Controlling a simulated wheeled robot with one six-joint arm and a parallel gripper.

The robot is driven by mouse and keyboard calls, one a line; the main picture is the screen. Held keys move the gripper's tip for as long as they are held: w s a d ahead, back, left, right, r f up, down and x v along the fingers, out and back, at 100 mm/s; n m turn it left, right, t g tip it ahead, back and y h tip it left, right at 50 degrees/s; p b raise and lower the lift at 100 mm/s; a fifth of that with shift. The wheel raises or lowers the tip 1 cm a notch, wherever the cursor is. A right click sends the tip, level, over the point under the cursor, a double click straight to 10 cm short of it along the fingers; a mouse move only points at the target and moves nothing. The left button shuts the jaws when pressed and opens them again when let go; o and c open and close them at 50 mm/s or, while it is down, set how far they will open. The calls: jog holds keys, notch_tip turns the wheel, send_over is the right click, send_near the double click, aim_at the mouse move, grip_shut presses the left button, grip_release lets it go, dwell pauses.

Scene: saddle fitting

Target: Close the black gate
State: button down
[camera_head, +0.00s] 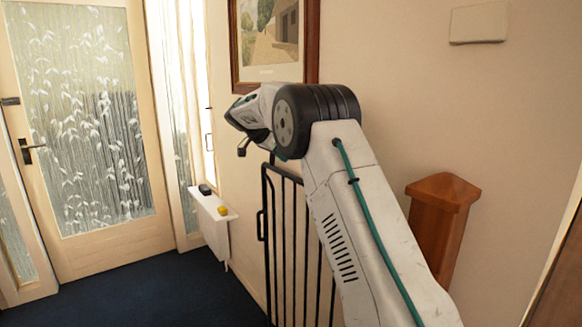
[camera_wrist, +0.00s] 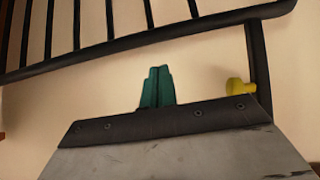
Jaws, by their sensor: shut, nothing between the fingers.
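The black gate (camera_head: 286,235) is a frame of vertical bars in front of the wall, partly hidden behind my arm. A small handle-like loop (camera_head: 260,225) sits on its left upright. In the wrist view, the gate's rail and bars (camera_wrist: 130,45) cross the top, with a thicker upright at the right. My gripper (camera_wrist: 157,75) shows there as two green fingers, shut together and empty, pointing toward the rail with a visible gap in the picture. A yellow knob-like piece (camera_wrist: 240,87) shows beside the upright; I cannot tell whether it is attached. In the head view my fingertips are hidden.
A white wall shelf (camera_head: 212,222) left of the gate carries a yellow object (camera_head: 223,211) and a dark object (camera_head: 205,189). A wooden post (camera_head: 440,215) stands right of my arm. The glazed door (camera_head: 80,120) is at left. Dark blue carpet (camera_head: 150,295) is clear.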

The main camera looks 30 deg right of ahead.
jog(key=x, duration=0.9)
jog(key=shift+s+d+f, duration=0.1)
jog(key=shift+d+f, duration=0.05)
jog(key=shift+d, duration=0.05)
